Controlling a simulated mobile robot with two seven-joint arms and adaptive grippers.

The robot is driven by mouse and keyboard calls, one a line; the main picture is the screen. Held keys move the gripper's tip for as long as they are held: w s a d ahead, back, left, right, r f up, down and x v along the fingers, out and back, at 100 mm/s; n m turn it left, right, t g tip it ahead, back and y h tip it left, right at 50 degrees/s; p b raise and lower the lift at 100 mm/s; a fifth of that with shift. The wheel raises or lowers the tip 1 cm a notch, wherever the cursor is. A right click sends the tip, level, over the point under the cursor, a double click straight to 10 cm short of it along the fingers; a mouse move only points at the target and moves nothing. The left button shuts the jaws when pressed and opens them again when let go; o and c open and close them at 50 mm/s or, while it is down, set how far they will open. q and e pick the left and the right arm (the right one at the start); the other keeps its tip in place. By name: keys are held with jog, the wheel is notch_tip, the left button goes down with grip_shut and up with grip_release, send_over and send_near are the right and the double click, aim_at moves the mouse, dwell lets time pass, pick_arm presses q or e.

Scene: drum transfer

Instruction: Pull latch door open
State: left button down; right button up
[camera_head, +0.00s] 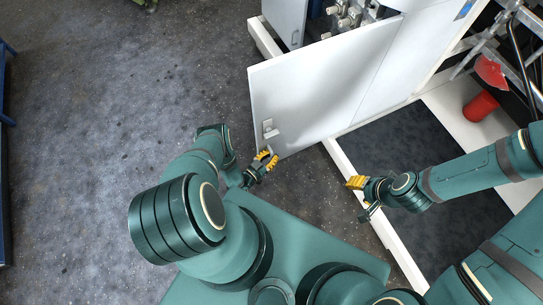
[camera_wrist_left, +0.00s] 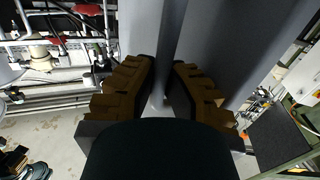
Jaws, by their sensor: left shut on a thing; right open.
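The latch door (camera_head: 318,85) is a flat pale panel that stands swung out from the white cabinet (camera_head: 415,55). A small light latch handle (camera_head: 269,128) sits on its face near the free edge. My left gripper (camera_head: 266,159), with yellow finger pads, is at the door's lower free corner, just below the latch. The contact itself is partly hidden. My right gripper (camera_head: 362,196) is open and empty, right of the door and apart from it.
Metal fittings (camera_head: 350,14) show inside the cabinet behind the door. A white frame rail (camera_head: 375,205) runs along the floor beside my right gripper. A red container (camera_head: 481,106) stands at the right. The grey floor (camera_head: 120,90) at left is clear.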

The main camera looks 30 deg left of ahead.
pick_arm(q)
jog(key=shift+s+d, duration=0.15)
jog(key=shift+s, duration=0.1)
dwell(0.3)
jog(key=c, duration=1)
grip_release()
jog(key=shift+w, duration=0.1)
jog(key=v, duration=1.2)
